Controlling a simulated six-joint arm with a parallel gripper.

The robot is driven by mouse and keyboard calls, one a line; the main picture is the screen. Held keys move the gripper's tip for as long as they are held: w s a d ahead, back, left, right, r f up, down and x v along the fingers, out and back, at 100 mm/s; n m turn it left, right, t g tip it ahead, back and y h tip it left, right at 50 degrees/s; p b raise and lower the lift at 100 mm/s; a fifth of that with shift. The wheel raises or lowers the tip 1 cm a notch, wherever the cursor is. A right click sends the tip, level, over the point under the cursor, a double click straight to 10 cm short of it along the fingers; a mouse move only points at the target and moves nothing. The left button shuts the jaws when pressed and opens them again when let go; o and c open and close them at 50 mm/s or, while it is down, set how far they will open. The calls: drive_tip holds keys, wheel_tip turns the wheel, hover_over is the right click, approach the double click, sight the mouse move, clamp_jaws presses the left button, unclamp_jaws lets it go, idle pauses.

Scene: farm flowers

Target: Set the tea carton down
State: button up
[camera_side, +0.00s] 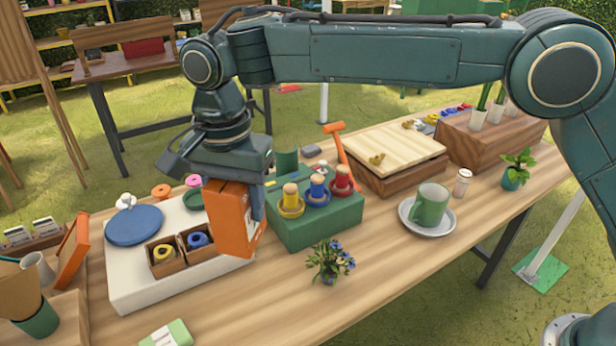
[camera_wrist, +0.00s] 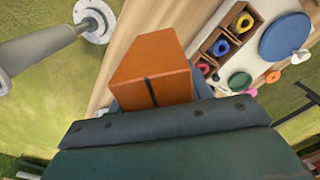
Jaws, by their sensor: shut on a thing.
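The tea carton (camera_side: 232,219) is an orange box with a dark mark, held upright and slightly tilted in the side view. My gripper (camera_side: 257,205) is shut on it from above. The carton's lower edge is near the table front, beside the white board and the green block; I cannot tell whether it touches the wooden table (camera_side: 390,265). In the wrist view the carton (camera_wrist: 152,70) fills the middle, just beyond the gripper body, and hides what lies under it.
A white board (camera_side: 135,292) with a blue disc (camera_side: 133,225) and small boxes of rings lies left of the carton. A green block (camera_side: 318,222) with coloured pegs is close on its right. A flower pot (camera_side: 328,266) stands in front. Bare table lies between the pot and the cup's saucer (camera_side: 427,229).

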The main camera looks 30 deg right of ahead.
drive_tip(key=shift+f, duration=0.1)
wheel_tip(320, 180, down, 20)
drive_tip(key=shift+r, duration=0.1)
idle(0.9)
drive_tip(key=o, duration=1)
drive_tip(key=shift+c, duration=0.2)
wheel_tip(320, 180, up, 12)
drive_tip(key=shift+d, duration=0.1)
idle(0.6)
